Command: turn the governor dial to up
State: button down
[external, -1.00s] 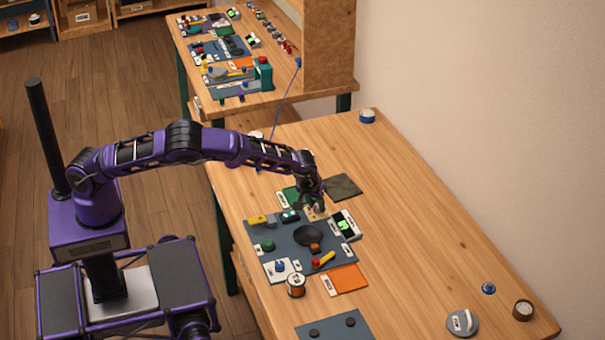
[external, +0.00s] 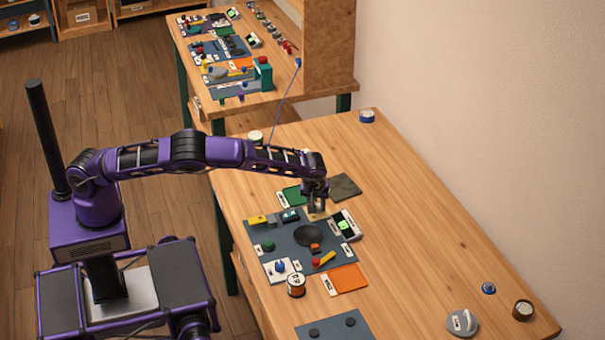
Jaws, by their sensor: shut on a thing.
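My gripper (external: 317,209) points down at the far edge of the grey-blue panel, over a small tan plate (external: 314,217). It is shut on a small knob at that plate, mostly hidden by the fingers. I cannot read the labels, so I cannot confirm that this is the governor dial or which way it points. A white-framed display with a green lit area (external: 346,226) stands just right of the gripper. A blue knob (external: 280,266) on a white plate sits at the panel's near left corner.
The panel (external: 285,240) also carries a black round disc (external: 308,236), a green button (external: 268,246) and a red-and-yellow lever (external: 324,259). A labelled spool (external: 296,285) and an orange mat (external: 348,278) lie nearer. The table's right side is mostly clear.

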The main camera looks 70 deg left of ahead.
jog(key=c, duration=0.6)
grip_release()
jog(key=v, duration=1.7)
jog(key=shift+r+p, duration=0.25)
jog(key=shift+p, duration=0.2)
